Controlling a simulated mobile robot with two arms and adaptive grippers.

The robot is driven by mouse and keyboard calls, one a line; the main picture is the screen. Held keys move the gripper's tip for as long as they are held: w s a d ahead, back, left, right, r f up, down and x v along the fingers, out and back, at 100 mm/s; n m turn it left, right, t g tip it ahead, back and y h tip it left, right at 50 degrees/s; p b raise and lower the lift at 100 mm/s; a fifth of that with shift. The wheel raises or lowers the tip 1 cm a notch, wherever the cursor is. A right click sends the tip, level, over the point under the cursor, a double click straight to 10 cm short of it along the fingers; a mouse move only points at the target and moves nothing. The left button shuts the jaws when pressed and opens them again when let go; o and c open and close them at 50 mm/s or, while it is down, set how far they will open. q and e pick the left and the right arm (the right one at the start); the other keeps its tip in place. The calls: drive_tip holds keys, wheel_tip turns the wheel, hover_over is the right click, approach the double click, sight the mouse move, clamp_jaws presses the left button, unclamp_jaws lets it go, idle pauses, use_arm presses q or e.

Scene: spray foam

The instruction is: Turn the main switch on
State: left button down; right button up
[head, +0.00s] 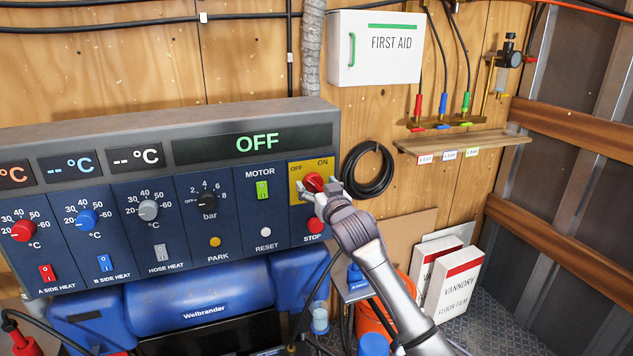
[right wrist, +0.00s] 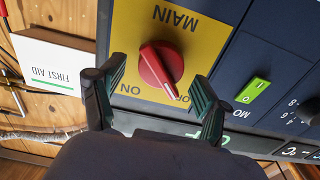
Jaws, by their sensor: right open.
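The main switch is a red rotary knob (head: 313,181) on a yellow plate (head: 296,172) marked OFF and ON, at the right end of the dark blue control panel. In the right wrist view, which is turned over, the red knob (right wrist: 160,66) has its handle slanted with one end toward the OFF mark. The display (head: 258,143) above reads OFF in green. My right gripper (head: 319,187) is open at the plate. In the wrist view its fingers (right wrist: 157,85) lie to either side of the knob, with a gap showing. My left gripper is not in view.
Beside the main switch are a green motor switch (head: 262,190) and a red stop button (head: 316,226). A coiled black cable (head: 368,170) hangs right of the panel. A first aid box (head: 376,48) is on the wall. White boxes (head: 455,283) stand low at the right.

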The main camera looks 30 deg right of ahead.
drive_tip(key=shift+w+d, duration=0.1)
drive_tip(key=shift+w, duration=0.25)
drive_tip(key=c, duration=1.1)
drive_tip(key=shift+c, duration=0.2)
